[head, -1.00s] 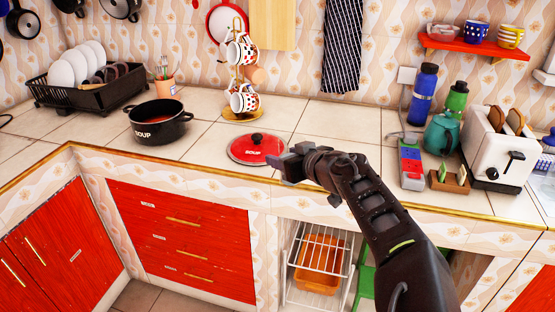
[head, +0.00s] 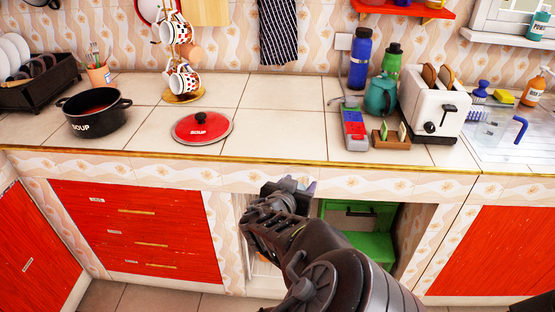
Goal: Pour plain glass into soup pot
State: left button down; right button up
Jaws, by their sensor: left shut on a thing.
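The black soup pot (head: 94,112), marked SOUP, stands upright and uncovered on the counter at the left, with reddish content inside. Its red lid (head: 202,127) lies on the counter to its right. My left gripper (head: 290,187) is in front of the counter edge, below and to the right of the lid, well away from the pot. It is shut on a small pale, glassy thing (head: 308,185), which looks like the plain glass. My gripper hides most of it, so its tilt and contents cannot be told. My right gripper is not in view.
A mug stand (head: 184,98) stands behind the lid. A dish rack (head: 40,88) is at the far left. Bottles, a teapot (head: 380,95) and a toaster (head: 437,105) crowd the right. A clear blue-handled vessel (head: 497,130) is by the sink. The middle counter is clear.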

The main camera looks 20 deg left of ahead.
aim_at(95, 113)
jog(key=u, duration=2.4)
jog(key=i+l, duration=0.1)
jog(key=l, duration=0.4)
jog(key=i+l, duration=0.1)
jog(key=l, duration=0.35)
jog(key=i+l, duration=0.1)
jog(key=l, duration=0.4)
